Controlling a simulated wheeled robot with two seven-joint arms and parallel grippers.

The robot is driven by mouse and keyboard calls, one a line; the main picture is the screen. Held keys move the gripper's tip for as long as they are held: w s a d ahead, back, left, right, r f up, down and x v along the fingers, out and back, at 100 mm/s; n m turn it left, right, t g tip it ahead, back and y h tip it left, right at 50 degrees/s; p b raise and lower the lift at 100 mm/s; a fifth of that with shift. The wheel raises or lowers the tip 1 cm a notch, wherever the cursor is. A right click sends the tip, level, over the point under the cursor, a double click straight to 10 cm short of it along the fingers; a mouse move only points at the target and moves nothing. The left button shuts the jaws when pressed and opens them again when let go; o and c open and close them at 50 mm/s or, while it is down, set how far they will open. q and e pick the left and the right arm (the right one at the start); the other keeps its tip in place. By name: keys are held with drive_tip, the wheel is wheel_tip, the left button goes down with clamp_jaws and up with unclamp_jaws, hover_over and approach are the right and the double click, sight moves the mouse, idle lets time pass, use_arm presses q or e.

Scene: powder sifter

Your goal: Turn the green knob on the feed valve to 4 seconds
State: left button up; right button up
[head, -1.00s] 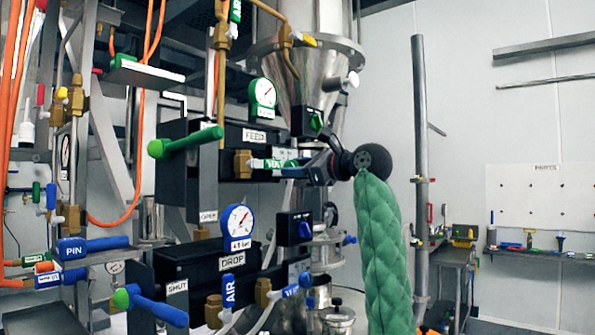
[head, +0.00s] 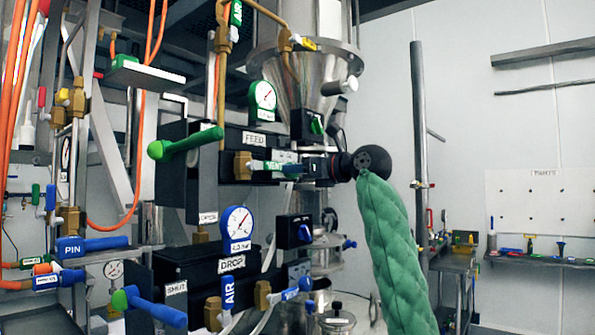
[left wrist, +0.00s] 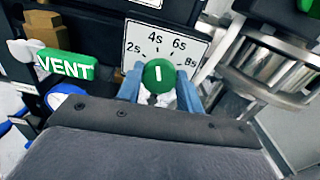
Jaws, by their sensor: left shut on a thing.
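The green knob (left wrist: 158,75) on the feed valve shows in the left wrist view, with a white mark on its face. The mark points up in the picture, roughly toward the 4s label on the white dial plate (left wrist: 137,38). The plate reads 2s, 4s, 6s and 8s. My left gripper (left wrist: 158,88) is shut on the knob, with a blue finger on each side. In the head view my left gripper (head: 308,167) reaches in from the right to the feed valve's black body (head: 233,138), and hides the knob there. My right gripper is not in view.
The green VENT handle (head: 270,166) is just left of my gripper. A steel hopper (head: 300,70) stands behind. The space right of my arm is more open.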

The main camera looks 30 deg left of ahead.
use_arm(q)
drive_tip(key=shift+r, duration=0.1)
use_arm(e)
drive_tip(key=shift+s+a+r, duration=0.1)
use_arm(q)
drive_tip(key=o, duration=0.8)
drive_tip(key=shift+c, duration=0.2)
drive_tip(key=shift+o, duration=1.1)
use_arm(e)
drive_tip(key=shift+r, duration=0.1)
use_arm(q)
drive_tip(key=d+b, duration=0.2)
drive_tip(key=d, duration=0.5)
drive_tip(key=shift+s+d, duration=0.25)
drive_tip(key=shift+d, duration=0.15)
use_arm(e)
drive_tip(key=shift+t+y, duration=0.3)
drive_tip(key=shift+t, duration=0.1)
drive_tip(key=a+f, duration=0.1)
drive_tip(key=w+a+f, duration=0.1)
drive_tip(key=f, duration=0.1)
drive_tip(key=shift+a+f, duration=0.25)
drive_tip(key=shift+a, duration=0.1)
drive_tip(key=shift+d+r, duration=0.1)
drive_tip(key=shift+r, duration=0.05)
